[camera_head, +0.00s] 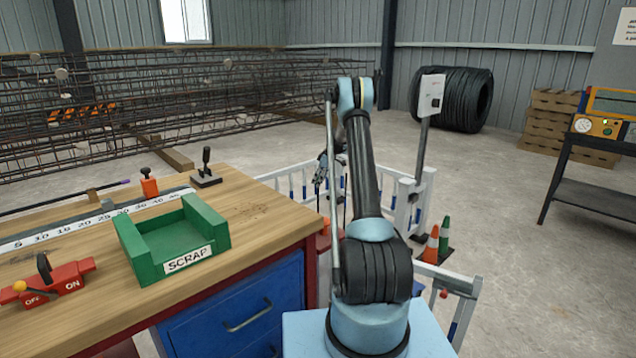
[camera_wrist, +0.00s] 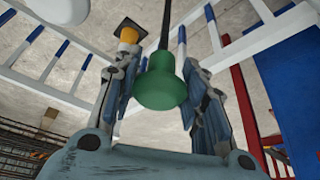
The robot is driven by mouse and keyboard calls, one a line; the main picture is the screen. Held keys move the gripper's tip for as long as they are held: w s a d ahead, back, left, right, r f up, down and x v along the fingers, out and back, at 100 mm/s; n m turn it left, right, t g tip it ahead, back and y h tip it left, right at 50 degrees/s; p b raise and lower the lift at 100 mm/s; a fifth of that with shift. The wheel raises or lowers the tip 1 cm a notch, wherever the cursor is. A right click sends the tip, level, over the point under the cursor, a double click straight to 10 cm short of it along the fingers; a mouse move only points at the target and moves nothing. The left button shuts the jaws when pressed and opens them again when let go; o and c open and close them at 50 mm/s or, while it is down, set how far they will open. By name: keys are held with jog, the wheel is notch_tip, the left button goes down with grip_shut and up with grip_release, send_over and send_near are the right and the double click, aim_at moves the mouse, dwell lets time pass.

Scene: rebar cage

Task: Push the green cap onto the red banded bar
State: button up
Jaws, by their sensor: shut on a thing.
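In the wrist view the green cap (camera_wrist: 160,85) sits between the two fingers of my gripper (camera_wrist: 157,58), its wide rounded end toward the camera. My gripper is shut on it. A thin dark bar (camera_wrist: 166,28) runs from the cap's narrow end to the top edge; I cannot tell whether it enters the cap or lies behind it. No red band shows on it. In the head view my gripper (camera_head: 322,172) hangs beyond the workbench, beside the white railing, partly behind my arm. The cap cannot be made out there.
The workbench (camera_head: 258,195) at left carries a green scrap tray (camera_head: 133,250), a red switch box (camera_head: 55,285) and a small joystick (camera_head: 206,170). White and blue railings (camera_head: 285,185) stand close to my gripper. Rebar cages (camera_head: 200,95) fill the back.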

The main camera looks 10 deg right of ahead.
jog(key=shift+f, duration=1.55)
jog(key=o, duration=1)
jog(key=v, duration=1.2)
